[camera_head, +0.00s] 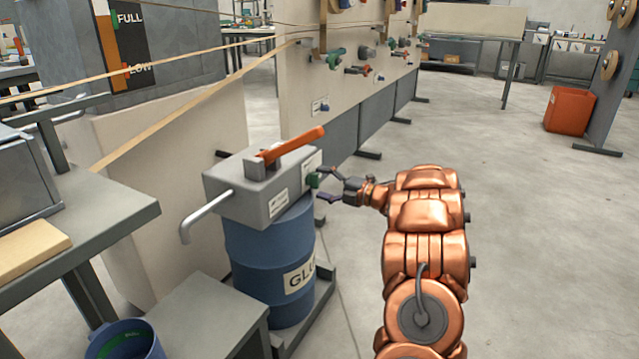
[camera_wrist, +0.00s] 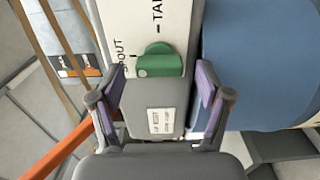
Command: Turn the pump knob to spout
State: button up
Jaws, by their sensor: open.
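The green pump knob (camera_head: 312,180) sits on the right end face of the grey pump box (camera_head: 240,200), above the blue glue drum. In the wrist view the green knob (camera_wrist: 160,60) lies between a partly covered label ending in "OUT" and one starting "TA". I cannot tell surely which label it points to. My gripper (camera_head: 323,184) is open, its fingers to either side of the knob. In the wrist view my gripper (camera_wrist: 160,82) has both purple-padded fingers apart from the knob, with nothing held.
The pump has an orange lever (camera_head: 292,145) on top and a bent spout pipe (camera_head: 205,213) at left. The blue drum (camera_head: 265,262) stands below. A blue bucket (camera_head: 150,343) is at lower left. A panel with several knobs stands behind.

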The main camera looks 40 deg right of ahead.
jog(key=v, duration=1)
jog(key=shift+s, duration=0.3)
jog(key=shift+d, duration=0.1)
